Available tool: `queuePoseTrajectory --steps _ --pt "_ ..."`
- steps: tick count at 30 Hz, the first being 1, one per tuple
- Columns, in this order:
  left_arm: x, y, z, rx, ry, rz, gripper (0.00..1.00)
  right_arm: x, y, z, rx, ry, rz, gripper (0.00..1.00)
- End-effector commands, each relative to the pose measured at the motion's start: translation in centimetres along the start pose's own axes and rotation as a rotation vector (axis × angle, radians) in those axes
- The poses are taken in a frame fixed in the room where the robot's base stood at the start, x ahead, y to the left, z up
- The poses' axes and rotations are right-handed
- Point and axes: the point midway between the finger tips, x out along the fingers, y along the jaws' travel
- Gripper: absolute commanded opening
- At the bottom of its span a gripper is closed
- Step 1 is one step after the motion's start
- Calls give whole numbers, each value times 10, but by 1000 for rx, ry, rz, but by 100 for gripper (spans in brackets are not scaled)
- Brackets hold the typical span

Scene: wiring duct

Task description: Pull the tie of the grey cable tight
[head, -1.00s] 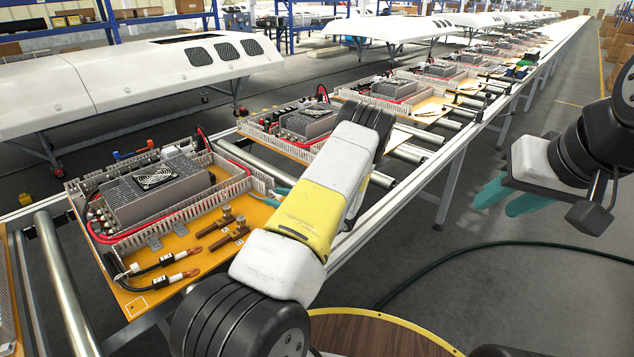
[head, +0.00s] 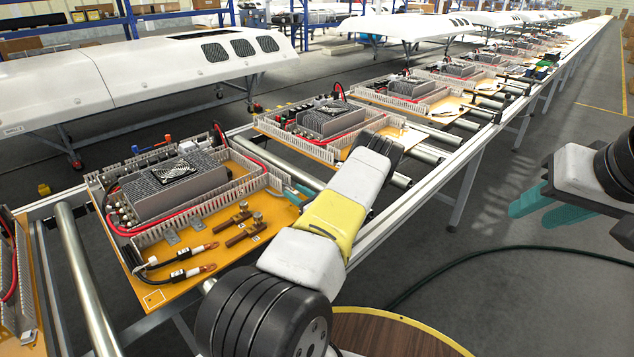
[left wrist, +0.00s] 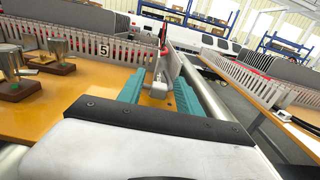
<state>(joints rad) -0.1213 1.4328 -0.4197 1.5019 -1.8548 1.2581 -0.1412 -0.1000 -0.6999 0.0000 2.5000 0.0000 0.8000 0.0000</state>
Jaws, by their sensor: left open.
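My left gripper (head: 299,190) is at the right end of the nearest board's wiring duct. In the left wrist view its two teal fingers (left wrist: 158,94) are apart. A small silver-grey piece (left wrist: 157,88) stands between them, near the end of the slotted duct (left wrist: 95,47); I cannot tell whether it is the tie or part of the grey cable. In the head view the duct (head: 205,206) runs along the board, and my arm hides part of its right end. My right gripper (head: 532,210) hangs off to the right, away from the boards, its teal fingers apart and empty.
The orange board (head: 185,280) carries a grey power unit (head: 172,187), a red cable (head: 122,229) and brown copper terminals (head: 240,228). Another board (head: 330,125) lies beyond on the roller conveyor (head: 75,270). Open floor is on the right.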

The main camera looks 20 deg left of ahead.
Motion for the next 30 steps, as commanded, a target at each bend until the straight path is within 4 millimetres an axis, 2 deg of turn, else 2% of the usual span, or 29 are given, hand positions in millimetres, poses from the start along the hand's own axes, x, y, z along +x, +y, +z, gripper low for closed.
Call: queuePoseTrajectory --steps 6,12,30 --pt "0 0 0 0 0 0 40 0 0 0 0 0 0 36" --pt "0 0 0 0 0 0 1 0 0 0 0 0 0 36" --pt "0 0 0 -1 0 0 0 0 0 0 0 0 0 36"
